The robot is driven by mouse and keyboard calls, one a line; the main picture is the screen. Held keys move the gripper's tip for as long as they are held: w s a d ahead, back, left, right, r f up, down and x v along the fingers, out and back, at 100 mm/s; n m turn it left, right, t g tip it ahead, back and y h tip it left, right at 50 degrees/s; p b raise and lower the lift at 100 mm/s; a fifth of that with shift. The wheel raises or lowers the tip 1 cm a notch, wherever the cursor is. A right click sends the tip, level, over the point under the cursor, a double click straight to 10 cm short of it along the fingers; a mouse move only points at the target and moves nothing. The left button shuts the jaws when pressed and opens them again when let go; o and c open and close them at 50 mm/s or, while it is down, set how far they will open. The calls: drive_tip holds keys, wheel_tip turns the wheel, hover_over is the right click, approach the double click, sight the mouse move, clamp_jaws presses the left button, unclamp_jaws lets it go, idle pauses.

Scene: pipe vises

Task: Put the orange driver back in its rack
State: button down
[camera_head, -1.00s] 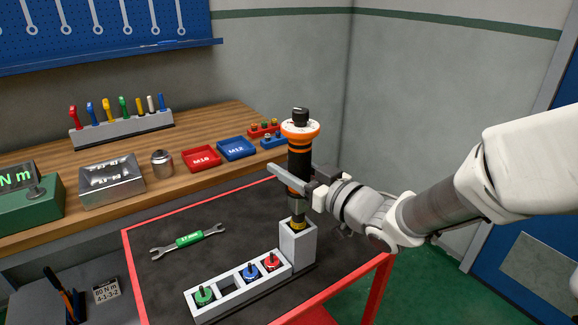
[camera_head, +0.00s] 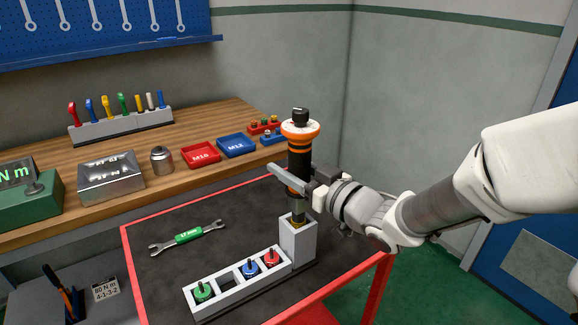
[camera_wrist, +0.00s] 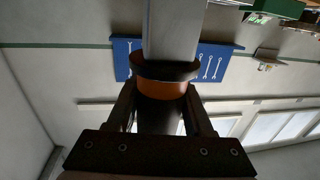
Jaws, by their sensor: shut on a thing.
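The driver (camera_head: 299,160) is upright, dark with orange bands and a black knob on top. My gripper (camera_head: 300,182) is shut around its shaft from the right. The driver's metal lower end sits at the mouth of the tall grey block (camera_head: 298,245) at the right end of the rack. It seems to be inside the opening, but how deep is hidden. The rack's low part (camera_head: 215,300) holds green, blue and red sockets, with one empty slot. In the wrist view, the driver's orange band (camera_wrist: 160,88) shows between my gripper's fingers (camera_wrist: 160,110).
A wrench with a green grip (camera_head: 188,237) lies on the dark cart top, left of the rack. Behind is a wooden bench with a metal box (camera_head: 112,178), a red tray (camera_head: 201,154) and a blue tray (camera_head: 236,145).

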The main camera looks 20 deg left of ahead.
sight(289, 198)
drive_tip(key=shift+f+b, duration=3.2)
drive_tip(key=shift+f, duration=0.5)
idle(3.0)
drive_tip(key=shift+c, duration=1.1)
unclamp_jaws()
drive_tip(key=shift+f, duration=0.15)
drive_tip(key=p+v, duration=0.2)
drive_tip(key=v, duration=0.6)
drive_tip(key=shift+d, duration=0.35)
drive_tip(key=b+v, duration=0.7)
drive_tip(key=v, duration=0.1)
drive_tip(key=shift+s+d+b, duration=0.3)
drive_tip(key=shift+b, duration=0.1)
